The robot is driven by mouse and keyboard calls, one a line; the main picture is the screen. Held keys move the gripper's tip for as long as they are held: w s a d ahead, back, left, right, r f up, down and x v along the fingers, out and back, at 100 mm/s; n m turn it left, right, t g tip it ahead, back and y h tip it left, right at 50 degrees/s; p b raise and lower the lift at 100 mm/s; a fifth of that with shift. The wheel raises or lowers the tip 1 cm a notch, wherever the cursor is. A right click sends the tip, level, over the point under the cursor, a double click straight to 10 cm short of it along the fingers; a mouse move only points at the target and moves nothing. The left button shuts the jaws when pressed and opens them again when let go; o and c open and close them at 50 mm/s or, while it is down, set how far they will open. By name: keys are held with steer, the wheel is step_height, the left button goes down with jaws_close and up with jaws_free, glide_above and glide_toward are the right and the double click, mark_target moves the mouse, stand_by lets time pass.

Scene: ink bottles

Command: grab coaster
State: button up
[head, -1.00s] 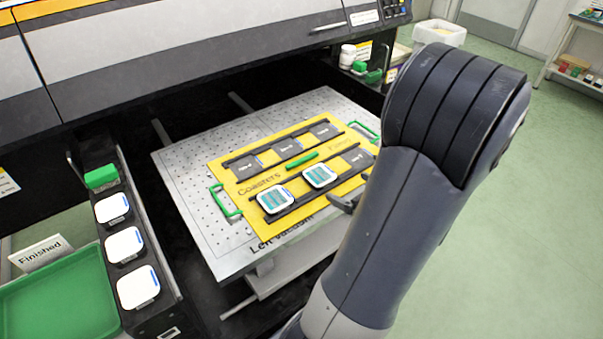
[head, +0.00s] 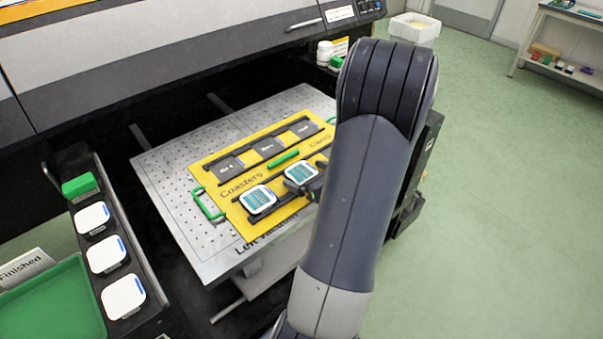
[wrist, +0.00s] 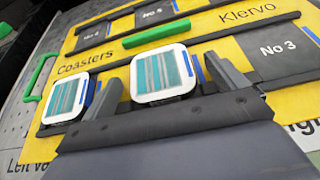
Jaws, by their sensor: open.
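Two white coasters with teal striped faces lie in the front row of a yellow fixture board. The left one (head: 258,199) shows whole and also appears in the wrist view (wrist: 67,97). The right one (head: 300,172) is partly covered by my gripper in the head view. In the wrist view this right coaster (wrist: 162,73) lies between the two dark fingers of my gripper (wrist: 164,71). The fingers are open, one on each side, with nothing held. I cannot tell how far above the board they are.
The yellow board (head: 232,164) has dark slots and green handles, and rests on a perforated metal table (head: 175,190). Several plain white coasters sit in a dark rack (head: 140,262) at left. A green tray (head: 50,310) stands beside it. The printer body (head: 170,70) overhangs the back.

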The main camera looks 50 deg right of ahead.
steer(key=shift+w, duration=0.1)
steer(key=c, duration=1.2)
steer(key=shift+o, duration=0.2)
